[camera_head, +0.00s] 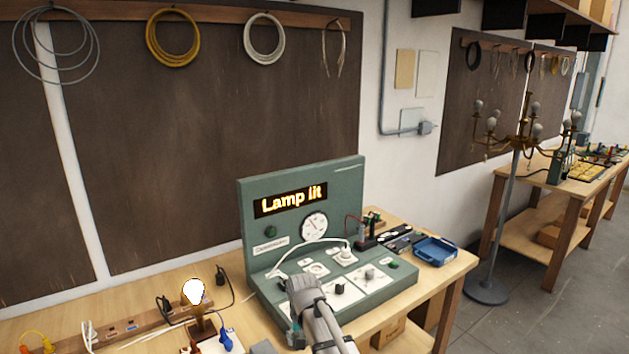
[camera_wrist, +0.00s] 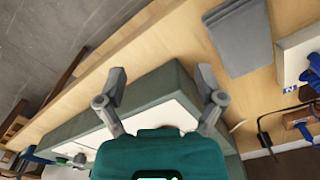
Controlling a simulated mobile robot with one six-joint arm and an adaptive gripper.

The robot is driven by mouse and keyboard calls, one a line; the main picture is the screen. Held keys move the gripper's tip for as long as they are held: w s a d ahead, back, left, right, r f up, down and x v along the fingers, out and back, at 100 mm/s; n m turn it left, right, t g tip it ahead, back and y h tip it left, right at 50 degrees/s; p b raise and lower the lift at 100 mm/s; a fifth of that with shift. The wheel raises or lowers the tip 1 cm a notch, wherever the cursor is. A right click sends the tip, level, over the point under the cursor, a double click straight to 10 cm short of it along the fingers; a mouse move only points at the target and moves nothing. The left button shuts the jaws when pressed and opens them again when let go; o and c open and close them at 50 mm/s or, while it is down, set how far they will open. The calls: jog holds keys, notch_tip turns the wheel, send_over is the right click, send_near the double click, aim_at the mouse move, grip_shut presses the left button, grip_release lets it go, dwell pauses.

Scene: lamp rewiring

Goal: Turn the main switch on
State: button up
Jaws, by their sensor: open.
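The green test panel (camera_head: 402,288) stands on the wooden bench, its upright back showing a glowing "Lamp lit" sign (camera_head: 291,201) and a round dial (camera_head: 314,227). White plates with sockets and dark knobs sit on its sloped front. My gripper (camera_wrist: 160,76) is open in the wrist view, its two fingers apart at the edge of the panel (camera_wrist: 150,82), with nothing seen held between them. In the head view my arm covers the panel's front left part. I cannot make out the main switch; it may be hidden behind my arm. A bulb (camera_head: 193,291) glows on the bench left of the panel.
A blue tray (camera_head: 436,251) lies right of the panel. A wooden strip with plugs and cables (camera_head: 125,329) lies at left. A grey folded cloth or pad (camera_wrist: 238,38) lies near the panel in the wrist view. A chandelier stand (camera_head: 487,291) stands on the floor at right.

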jog(key=s+d, duration=0.6)
jog(key=d, duration=0.4)
jog(key=s+d, duration=0.7)
jog(key=d, duration=0.3)
jog(key=shift+s+a, duration=0.1)
jog(key=shift+a, duration=0.05)
dwell(1.5)
